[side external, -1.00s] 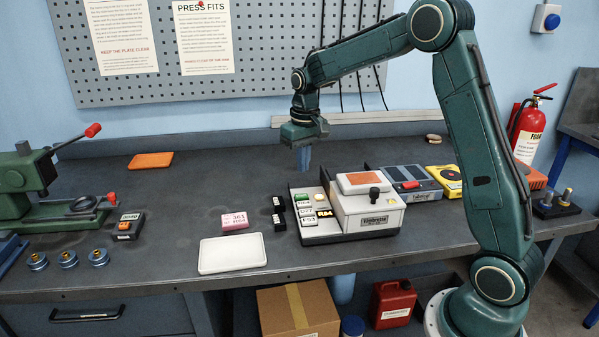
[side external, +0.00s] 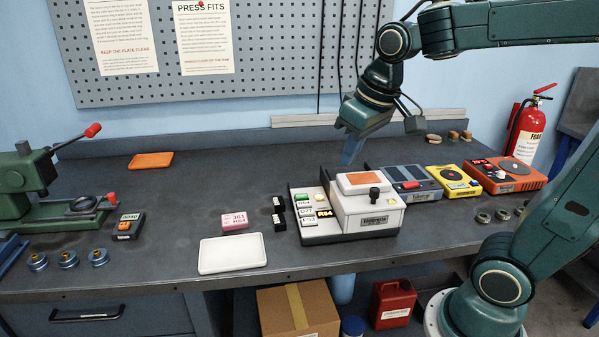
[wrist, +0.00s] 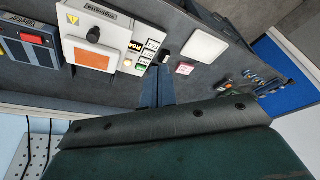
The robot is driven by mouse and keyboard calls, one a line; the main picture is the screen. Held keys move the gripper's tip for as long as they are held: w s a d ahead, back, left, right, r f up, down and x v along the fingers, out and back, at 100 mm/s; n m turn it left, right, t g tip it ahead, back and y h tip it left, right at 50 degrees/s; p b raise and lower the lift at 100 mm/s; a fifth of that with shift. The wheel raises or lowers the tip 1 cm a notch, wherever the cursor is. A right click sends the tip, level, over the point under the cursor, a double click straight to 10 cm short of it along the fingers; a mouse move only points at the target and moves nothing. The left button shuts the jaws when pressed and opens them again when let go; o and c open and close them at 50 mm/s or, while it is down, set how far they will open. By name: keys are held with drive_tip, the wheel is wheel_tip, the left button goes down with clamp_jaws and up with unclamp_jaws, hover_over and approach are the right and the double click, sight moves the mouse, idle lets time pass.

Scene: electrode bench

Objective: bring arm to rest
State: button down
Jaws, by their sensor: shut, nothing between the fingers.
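My gripper (side external: 351,150) hangs above the back of the bench in the side external view, behind the white machine with the orange top plate (side external: 366,217). Its blue fingers are together and hold nothing. In the wrist view the shut fingers (wrist: 157,86) point over the bench toward the white machine (wrist: 90,52), clear of it. The forearm is raised and folded back to the right, partly out of frame.
A grey device (side external: 412,183), a yellow device (side external: 452,180) and an orange device (side external: 502,174) stand right of the machine. A white tray (side external: 232,254) lies in front, with a pink block (side external: 234,221) behind it. A green press (side external: 30,185) stands left. The back middle is clear.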

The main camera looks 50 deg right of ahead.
drive_tip(key=s+a+f+n+t, duration=0.1)
drive_tip(key=s+a, duration=0.2)
drive_tip(key=s, duration=0.8)
drive_tip(key=shift+f+t, duration=0.4)
drive_tip(key=shift+w, duration=0.1)
idle(1.2)
